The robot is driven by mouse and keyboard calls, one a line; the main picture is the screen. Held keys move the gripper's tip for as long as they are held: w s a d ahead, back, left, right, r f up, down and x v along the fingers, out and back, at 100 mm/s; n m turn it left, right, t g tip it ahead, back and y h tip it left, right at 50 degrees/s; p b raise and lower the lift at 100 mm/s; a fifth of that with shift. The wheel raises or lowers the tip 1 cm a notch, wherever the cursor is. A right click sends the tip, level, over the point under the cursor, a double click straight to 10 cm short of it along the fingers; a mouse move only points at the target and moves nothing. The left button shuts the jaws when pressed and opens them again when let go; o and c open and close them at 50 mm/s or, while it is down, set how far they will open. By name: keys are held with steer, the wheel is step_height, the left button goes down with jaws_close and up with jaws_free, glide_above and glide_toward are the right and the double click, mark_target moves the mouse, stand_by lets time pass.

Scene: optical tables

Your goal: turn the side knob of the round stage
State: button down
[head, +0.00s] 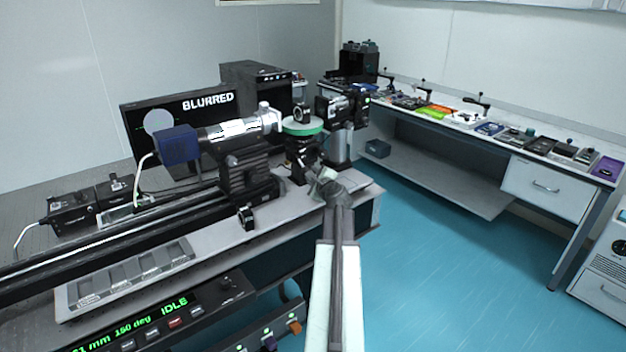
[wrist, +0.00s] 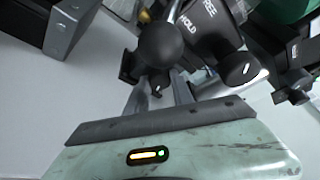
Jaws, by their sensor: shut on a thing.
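The round stage (head: 302,127) has a green rim and stands on a black mount at the end of the rail in the head view. My gripper (head: 326,184) reaches up to the front of this mount. In the wrist view my gripper (wrist: 160,88) is shut on a small dark knob (wrist: 156,86) with a white mark, seen between the fingers. A black ball (wrist: 165,45) partly hides it and the fingertips. Right of it is a dark body (wrist: 205,28) lettered FREE and HOLD, with another black knob (wrist: 241,68) below.
A barrel-shaped instrument (head: 235,132) with a blue end lies left of the stage. A screen (head: 180,120) behind reads BLURRED. A control panel (head: 170,320) in front reads IDLE. A side bench (head: 500,140) holds several small devices. The blue floor (head: 440,240) at right is clear.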

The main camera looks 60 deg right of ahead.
steer(key=shift+a+f+n, duration=0.1)
steer(key=shift+n, duration=0.4)
steer(key=c, duration=1.1)
jaws_free()
